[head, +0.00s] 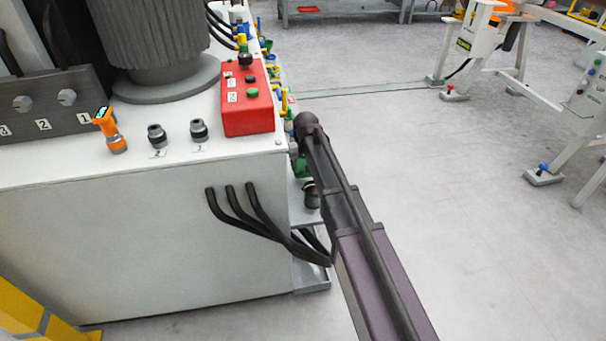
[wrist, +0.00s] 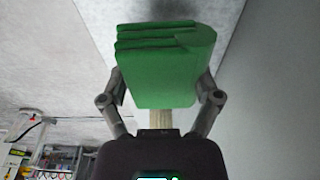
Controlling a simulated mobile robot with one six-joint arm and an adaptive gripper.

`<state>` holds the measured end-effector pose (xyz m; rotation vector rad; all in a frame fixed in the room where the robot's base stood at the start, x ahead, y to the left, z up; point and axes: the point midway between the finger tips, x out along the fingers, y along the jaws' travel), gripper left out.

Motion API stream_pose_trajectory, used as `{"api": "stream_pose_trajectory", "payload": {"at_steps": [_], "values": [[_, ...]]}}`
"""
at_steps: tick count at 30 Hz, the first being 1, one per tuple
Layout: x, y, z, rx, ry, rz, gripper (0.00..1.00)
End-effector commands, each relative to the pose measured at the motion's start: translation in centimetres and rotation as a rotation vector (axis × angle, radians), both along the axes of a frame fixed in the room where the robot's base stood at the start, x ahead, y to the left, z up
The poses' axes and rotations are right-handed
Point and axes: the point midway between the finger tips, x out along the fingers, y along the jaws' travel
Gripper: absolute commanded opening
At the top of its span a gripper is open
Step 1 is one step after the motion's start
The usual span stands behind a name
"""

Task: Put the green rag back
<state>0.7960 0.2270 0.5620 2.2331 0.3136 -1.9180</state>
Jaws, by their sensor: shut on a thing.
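The green rag (wrist: 160,75) is a folded bundle with several layers showing at its top left in the wrist view. My gripper (wrist: 160,92) is shut on it, with one finger on each side. A pale surface lies close beyond the rag, with a dark shadow on it. In the head view my arm reaches from the bottom toward the right side of the white cabinet. The rag and my fingertips cannot be made out clearly there, behind the arm's end.
The white cabinet (head: 150,250) carries a red control box (head: 248,100), an orange handheld device (head: 110,130) and black knobs. Black hoses (head: 255,215) bulge from its front. Floor (head: 440,190) to the right is clear, up to a white stand (head: 485,45).

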Motion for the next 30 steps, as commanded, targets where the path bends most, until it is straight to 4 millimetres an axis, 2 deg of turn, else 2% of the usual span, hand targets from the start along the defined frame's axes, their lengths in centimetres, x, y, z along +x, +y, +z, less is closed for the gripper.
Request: {"api": "stream_pose_trajectory", "payload": {"at_steps": [15, 30], "values": [[0.0, 0.0, -3.5, 0.0, 0.0, 0.0, 0.43], [0.0, 0.0, -3.8, 0.0, 0.0, 0.0, 0.43]]}}
